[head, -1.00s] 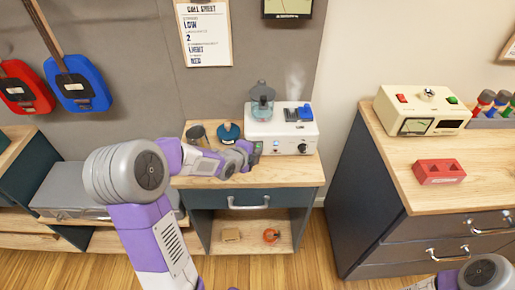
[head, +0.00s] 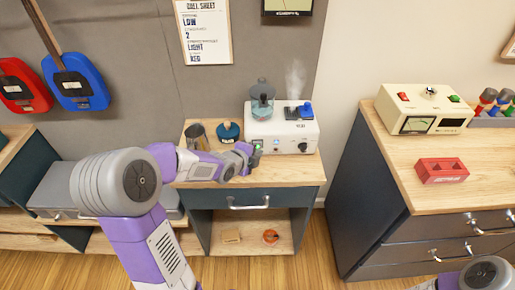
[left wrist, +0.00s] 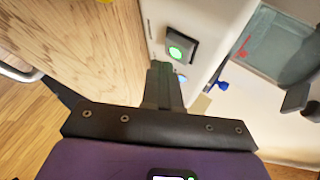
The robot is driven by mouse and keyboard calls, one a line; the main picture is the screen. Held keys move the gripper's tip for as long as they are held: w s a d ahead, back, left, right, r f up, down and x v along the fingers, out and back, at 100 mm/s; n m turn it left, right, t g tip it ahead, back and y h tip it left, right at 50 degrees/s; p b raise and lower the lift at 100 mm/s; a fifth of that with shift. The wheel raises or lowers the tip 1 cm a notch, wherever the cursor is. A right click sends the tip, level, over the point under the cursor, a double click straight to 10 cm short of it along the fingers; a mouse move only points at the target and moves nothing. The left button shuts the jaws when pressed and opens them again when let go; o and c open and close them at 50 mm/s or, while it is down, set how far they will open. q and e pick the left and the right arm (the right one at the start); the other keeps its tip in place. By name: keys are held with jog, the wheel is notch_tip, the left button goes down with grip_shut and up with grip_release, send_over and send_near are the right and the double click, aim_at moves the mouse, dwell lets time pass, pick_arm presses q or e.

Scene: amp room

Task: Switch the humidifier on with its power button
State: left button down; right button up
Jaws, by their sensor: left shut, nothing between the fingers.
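The white humidifier (head: 282,132) stands on the small wooden-topped cabinet, with a clear tank on top and a wisp of mist above it. Its power button (left wrist: 175,52) glows green in a dark square surround in the left wrist view. A small blue light (left wrist: 182,77) shows beside it. My left gripper (head: 254,158) is shut and empty, close in front of the humidifier's left front. In the left wrist view its fingertips (left wrist: 161,66) lie just short of the button and look apart from it. My right gripper is not in view.
A metal cup (head: 196,137) and a round blue object (head: 228,131) stand left of the humidifier on the cabinet top (head: 292,171). A cream meter box (head: 425,108) and a red block (head: 441,171) sit on the right cabinet. Floor shows between the cabinets.

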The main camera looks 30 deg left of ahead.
pick_arm(q)
jog(key=s+d+b, duration=0.2)
jog(key=s, duration=0.1)
jog(key=shift+f, duration=0.15)
jog(key=shift+s+d+b, duration=0.35)
jog(key=shift+s+b, duration=0.3)
jog(key=shift+s, duration=0.1)
